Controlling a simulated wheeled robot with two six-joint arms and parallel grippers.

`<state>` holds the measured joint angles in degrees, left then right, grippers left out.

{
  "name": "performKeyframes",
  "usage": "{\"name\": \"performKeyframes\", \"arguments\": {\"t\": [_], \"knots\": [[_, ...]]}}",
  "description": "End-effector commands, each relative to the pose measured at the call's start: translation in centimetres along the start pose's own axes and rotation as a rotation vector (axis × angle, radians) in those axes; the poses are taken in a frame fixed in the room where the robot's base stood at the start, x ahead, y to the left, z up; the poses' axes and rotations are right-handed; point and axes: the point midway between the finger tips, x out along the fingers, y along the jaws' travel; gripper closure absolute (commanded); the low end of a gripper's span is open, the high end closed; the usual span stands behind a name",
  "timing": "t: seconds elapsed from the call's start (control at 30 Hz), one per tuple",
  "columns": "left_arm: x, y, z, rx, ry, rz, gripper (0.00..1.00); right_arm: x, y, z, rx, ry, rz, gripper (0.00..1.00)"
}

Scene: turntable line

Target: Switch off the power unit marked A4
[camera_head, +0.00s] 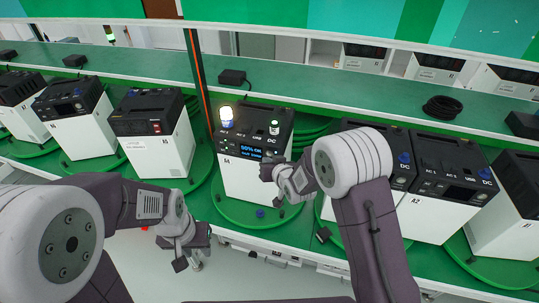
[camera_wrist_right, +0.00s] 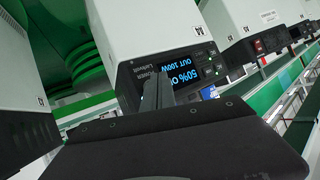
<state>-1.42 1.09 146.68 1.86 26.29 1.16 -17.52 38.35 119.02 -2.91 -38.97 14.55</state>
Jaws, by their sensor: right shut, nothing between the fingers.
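The power unit marked A4 (camera_head: 240,183) stands on a green turntable in the middle of the head view. It is a white box with a black top and a lit blue display (camera_head: 250,149) reading about 50%. In the right wrist view the display (camera_wrist_right: 187,78) appears upside down, with "OUT 100W". My right gripper (camera_head: 268,172) is shut and empty at the front of A4, by the display's lower right. Its fingers (camera_wrist_right: 156,92) cover part of the panel; contact cannot be told. My left gripper (camera_head: 188,262) hangs low in front of the bench, away from A4; its jaw state is unclear.
A glowing lamp (camera_head: 227,115) and a small green-lit plug (camera_head: 274,127) stand on A4's top. Unit A5 (camera_head: 160,154) stands left, and A2 (camera_head: 432,216) with another unit to the right. A blue knob-like piece (camera_head: 260,213) lies on A4's turntable (camera_head: 232,214). A shelf runs behind.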

Motion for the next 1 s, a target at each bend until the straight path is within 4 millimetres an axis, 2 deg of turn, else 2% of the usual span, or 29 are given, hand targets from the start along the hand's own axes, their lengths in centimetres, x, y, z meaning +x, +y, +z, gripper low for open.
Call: {"name": "performKeyframes", "arguments": {"t": [1.0], "knots": [[0.37,-0.01,0.04,0.000,0.000,0.000,0.64,0.75,0.56,-0.54,0.000,0.000,0.000,1.00]]}}
